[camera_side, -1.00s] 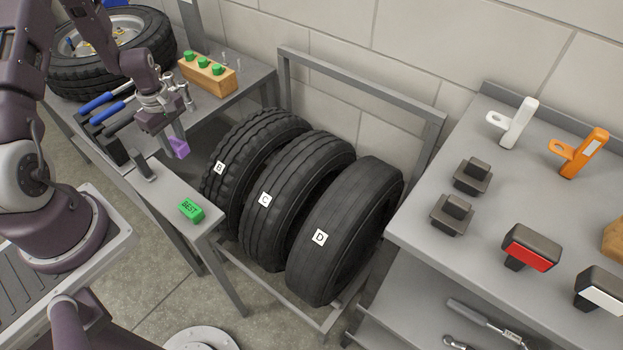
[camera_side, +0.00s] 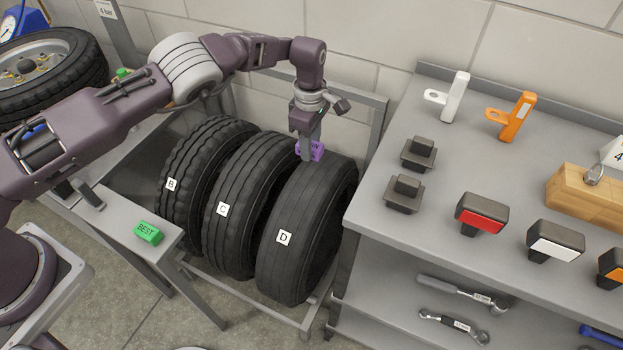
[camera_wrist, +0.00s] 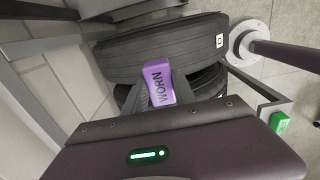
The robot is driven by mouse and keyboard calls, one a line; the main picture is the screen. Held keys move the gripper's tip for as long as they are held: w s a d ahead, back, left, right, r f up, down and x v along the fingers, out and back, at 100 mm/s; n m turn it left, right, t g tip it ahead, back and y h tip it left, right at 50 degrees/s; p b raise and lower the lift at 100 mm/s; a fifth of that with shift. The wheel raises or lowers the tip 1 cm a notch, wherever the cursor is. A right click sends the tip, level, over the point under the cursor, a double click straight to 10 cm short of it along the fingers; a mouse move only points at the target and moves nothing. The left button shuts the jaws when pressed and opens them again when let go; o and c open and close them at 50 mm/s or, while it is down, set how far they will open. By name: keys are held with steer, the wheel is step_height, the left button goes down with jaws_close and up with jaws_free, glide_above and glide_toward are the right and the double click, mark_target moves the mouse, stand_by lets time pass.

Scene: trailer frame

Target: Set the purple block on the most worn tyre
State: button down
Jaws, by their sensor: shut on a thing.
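My gripper (camera_side: 309,150) is shut on the purple block (camera_side: 316,151), which reads "WORN" in the wrist view (camera_wrist: 158,84). The block is over the upper back part of tyre D (camera_side: 310,220), the smoothest-looking tyre. I cannot tell whether it touches the tread. Tyre D also shows under the block in the wrist view (camera_wrist: 125,56). Tyre C (camera_side: 237,200), with grooves, and tyre B (camera_side: 190,180), with deep chunky tread, stand upright to its left. A green block marked "BEST" (camera_side: 149,232) lies on the small bench's corner.
The tyres stand in a grey metal rack (camera_side: 380,110) against the wall. A grey shelf unit (camera_side: 370,225) with lamps, brackets and tools stands close on the right. A mounted wheel (camera_side: 45,75) lies at the far left.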

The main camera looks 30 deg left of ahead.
mark_target(311, 180)
steer(key=f, duration=1)
steer(key=shift+d, duration=0.2)
steer(key=c, duration=1)
jaws_free()
steer(key=shift+r, duration=0.1)
step_height(311, 180, up, 12)
